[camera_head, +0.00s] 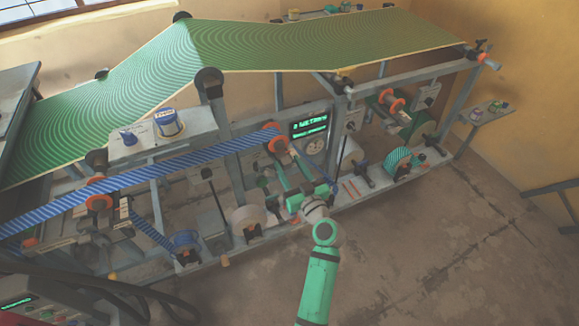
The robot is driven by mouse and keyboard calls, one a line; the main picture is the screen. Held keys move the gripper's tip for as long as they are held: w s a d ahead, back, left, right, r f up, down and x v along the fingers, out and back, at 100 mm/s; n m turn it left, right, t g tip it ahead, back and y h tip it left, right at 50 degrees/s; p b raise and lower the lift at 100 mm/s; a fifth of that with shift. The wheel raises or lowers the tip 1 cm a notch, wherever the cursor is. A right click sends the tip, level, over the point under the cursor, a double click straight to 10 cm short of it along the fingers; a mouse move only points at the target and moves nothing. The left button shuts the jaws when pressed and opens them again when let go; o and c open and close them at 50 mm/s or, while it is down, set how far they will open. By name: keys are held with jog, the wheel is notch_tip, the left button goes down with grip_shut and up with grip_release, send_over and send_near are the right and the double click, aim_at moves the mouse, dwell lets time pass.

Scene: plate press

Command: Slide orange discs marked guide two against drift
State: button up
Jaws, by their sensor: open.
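Several orange discs sit on rollers along the machine. One pair of orange discs (281,146) flanks the right end of the blue striped band (190,163), just left of the lit display. Other orange discs (98,202) flank the same band at the left. More orange discs (391,101) sit on a roller at the right. Any guide numbers are too small to read. My gripper (284,164) is open, its two green fingers pointing up just below the right-hand pair. I cannot tell whether they touch a disc. An orange part beside the gripper's base is partly hidden.
A green striped sheet (270,48) spans the machine's top. The display (310,125) stands behind my gripper. A white roll (248,220), a blue roll (185,245) and a green roll (397,162) sit low on the frame. The floor (460,235) in front at right is clear.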

grip_shut()
jog(key=shift+x, duration=1)
grip_release()
jog(key=shift+a, duration=0.1)
